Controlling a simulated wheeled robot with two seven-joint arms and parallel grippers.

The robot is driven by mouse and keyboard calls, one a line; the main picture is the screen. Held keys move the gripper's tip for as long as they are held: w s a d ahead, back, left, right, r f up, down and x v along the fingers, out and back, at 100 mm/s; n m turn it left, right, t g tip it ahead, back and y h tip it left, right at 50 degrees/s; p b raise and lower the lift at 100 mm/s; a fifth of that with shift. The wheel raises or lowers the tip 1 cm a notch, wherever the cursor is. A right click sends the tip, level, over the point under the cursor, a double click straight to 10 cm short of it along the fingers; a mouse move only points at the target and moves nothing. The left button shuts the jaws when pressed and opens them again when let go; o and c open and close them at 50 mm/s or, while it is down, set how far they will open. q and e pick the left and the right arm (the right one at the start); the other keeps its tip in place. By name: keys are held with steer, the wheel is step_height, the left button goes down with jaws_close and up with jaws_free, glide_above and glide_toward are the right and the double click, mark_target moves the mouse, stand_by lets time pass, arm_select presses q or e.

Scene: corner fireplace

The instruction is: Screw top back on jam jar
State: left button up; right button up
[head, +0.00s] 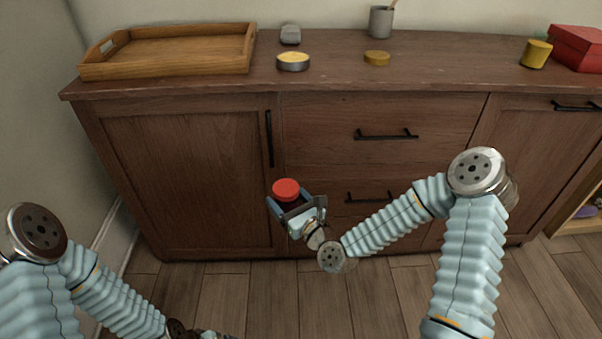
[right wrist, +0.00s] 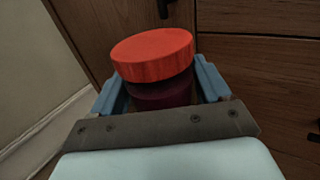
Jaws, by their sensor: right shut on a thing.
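My right gripper (head: 284,204) is shut on a dark purple jam jar (right wrist: 165,92) and holds it upright in front of the cabinet, below the top's front edge. The red lid (head: 286,189) sits on the jar's mouth. It also shows in the right wrist view (right wrist: 153,58), wider than the jar; I cannot tell whether it is screwed tight. The blue fingers stand on both sides of the jar. Only a bit of my left gripper (head: 214,335) shows at the bottom edge of the head view, low and far from the jar; its fingers are cut off.
The front middle of the top is clear.

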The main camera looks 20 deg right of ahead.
steer(key=s+a+f+n+g+y, duration=0.3)
steer(key=s+a+f+n+y, duration=0.1)
steer(key=a+f, duration=0.3)
steer(key=shift+s+a+f+y, duration=0.15)
steer(key=shift+a+f+y, duration=0.1)
steer(key=shift+a+y, duration=0.55)
steer(key=shift+d, duration=0.15)
